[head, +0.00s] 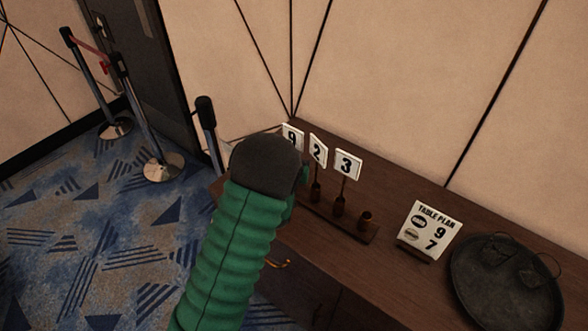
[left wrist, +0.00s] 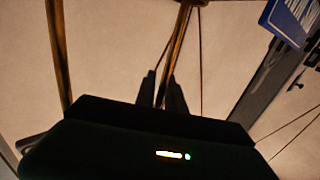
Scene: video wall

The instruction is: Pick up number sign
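Three white number signs stand on thin stems in a dark wooden holder (head: 355,232) on the brown table: the 9 sign (head: 292,137), the 2 sign (head: 318,151) and the 3 sign (head: 347,165). My left arm reaches in from below in a green sleeve, its dark end left of the signs and hiding part of the holder. In the left wrist view my left gripper (left wrist: 164,88) has its fingers close on both sides of a thin brass stem (left wrist: 174,52). I cannot tell whether they press on it. My right gripper is out of view.
A table plan card (head: 430,228) showing 9 and 7 stands right of the holder. A dark round tray (head: 480,290) lies at the table's right. Barrier posts (head: 136,115) stand on the blue carpet at left. A wall backs the table.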

